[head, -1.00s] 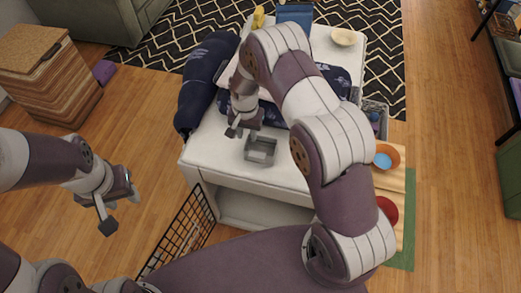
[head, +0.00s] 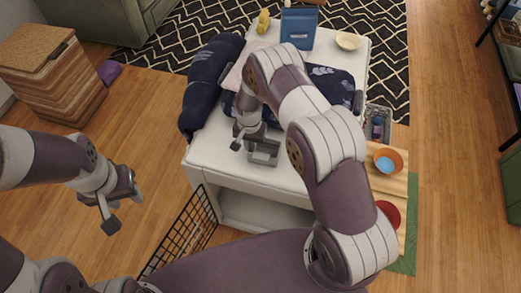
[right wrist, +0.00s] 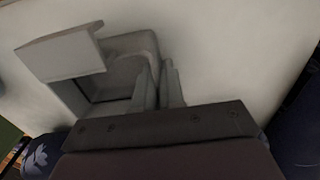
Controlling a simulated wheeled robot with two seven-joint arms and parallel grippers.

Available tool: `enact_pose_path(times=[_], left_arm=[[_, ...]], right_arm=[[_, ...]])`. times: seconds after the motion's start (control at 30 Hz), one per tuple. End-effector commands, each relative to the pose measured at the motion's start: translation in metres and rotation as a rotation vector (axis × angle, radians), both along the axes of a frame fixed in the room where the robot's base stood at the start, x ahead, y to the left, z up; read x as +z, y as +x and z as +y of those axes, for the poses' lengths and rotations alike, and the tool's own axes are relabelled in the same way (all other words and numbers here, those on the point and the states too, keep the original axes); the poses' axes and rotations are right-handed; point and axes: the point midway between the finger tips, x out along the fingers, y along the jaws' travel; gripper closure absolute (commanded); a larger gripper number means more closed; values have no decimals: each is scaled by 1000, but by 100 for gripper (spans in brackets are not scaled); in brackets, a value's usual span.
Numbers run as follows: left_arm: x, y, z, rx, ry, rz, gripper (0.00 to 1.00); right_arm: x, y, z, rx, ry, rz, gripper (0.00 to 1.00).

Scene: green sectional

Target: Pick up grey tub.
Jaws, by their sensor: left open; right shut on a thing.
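The grey tub (head: 265,157) is a small, open, squarish container on the white table (head: 215,155), near its front edge. My right gripper (head: 245,138) is at the tub's back left side and is shut on its wall. In the right wrist view the tub (right wrist: 62,58) is tilted in the picture, its inside partly visible, with the gripper fingers (right wrist: 160,88) at its right wall. I cannot tell whether the tub is clear of the tabletop. My left gripper (head: 122,212) is open and empty over the wooden floor, left of the table.
A dark blue bolster (head: 207,85) and a patterned dark cushion (head: 330,82) lie on the table. Behind are a blue bag (head: 298,27), a bowl (head: 348,41) and a yellow item (head: 263,21). A black wire rack (head: 185,235) stands front left; an orange bowl (head: 396,157) is at right.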

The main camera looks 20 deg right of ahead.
Motion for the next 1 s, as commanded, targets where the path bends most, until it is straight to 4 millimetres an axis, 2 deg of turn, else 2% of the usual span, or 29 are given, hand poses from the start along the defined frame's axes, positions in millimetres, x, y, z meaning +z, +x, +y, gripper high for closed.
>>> enact_pose_path(times=[0.23, 0.4, 0.8, 1.0], left_arm=[[0, 0, 0, 0, 0, 0, 57], [-1, 0, 0, 0, 0, 0, 57], [2, 0, 0, 0, 0, 0, 57], [3, 0, 0, 0, 0, 0, 57]], right_arm=[[14, 0, 0, 0, 0, 0, 100], [44, -1, 0, 0, 0, -2, 100], [98, -93, 9, 1, 0, -1, 100], [109, -114, 11, 1, 0, 0, 100]])
